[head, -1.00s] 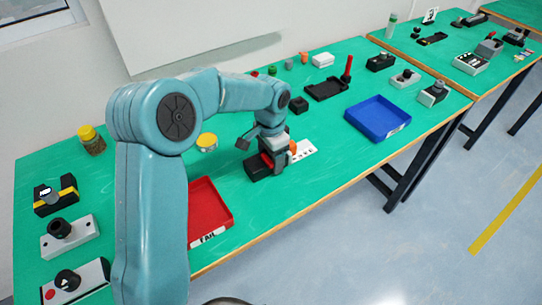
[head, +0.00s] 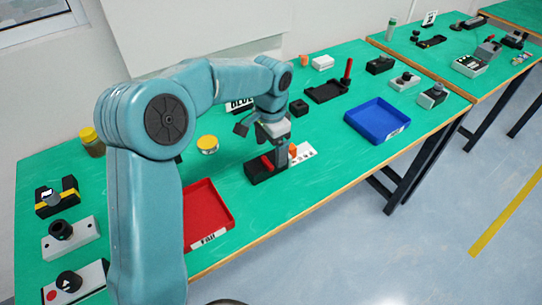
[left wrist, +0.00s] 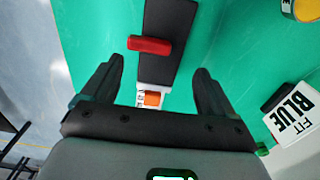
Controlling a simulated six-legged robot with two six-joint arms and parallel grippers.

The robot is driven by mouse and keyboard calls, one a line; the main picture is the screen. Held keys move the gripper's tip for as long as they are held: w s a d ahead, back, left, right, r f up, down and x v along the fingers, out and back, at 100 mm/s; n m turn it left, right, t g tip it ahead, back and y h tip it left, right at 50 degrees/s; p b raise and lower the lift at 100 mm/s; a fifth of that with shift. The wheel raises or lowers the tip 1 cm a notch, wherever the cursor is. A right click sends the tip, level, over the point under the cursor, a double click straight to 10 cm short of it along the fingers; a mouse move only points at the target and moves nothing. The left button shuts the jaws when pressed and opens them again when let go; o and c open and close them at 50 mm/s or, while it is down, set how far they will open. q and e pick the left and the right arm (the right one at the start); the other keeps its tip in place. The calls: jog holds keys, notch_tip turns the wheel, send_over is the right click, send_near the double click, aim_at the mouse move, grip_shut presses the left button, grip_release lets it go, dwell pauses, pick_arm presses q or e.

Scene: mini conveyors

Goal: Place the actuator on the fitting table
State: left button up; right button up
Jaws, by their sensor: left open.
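My left gripper (head: 272,132) is open above a dark block with a red lever (head: 262,168) and a grey upright part (head: 282,155) at its right end. Nothing is gripped. I cannot tell for sure which part is the actuator. An orange piece (head: 293,150) sits on a white card (head: 303,153) beside the block. My right gripper is not in view.
A red tray (head: 208,210) lies in front left and a blue tray (head: 377,120) to the right. A yellow-lidded tin (head: 207,143) and a FIT BLUE sign (left wrist: 297,115) stand nearby. Several devices line the left edge. Green tabletop between block and blue tray is clear.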

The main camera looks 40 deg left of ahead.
pick_arm(q)
notch_tip(320, 180, up, 7)
dwell(0.4)
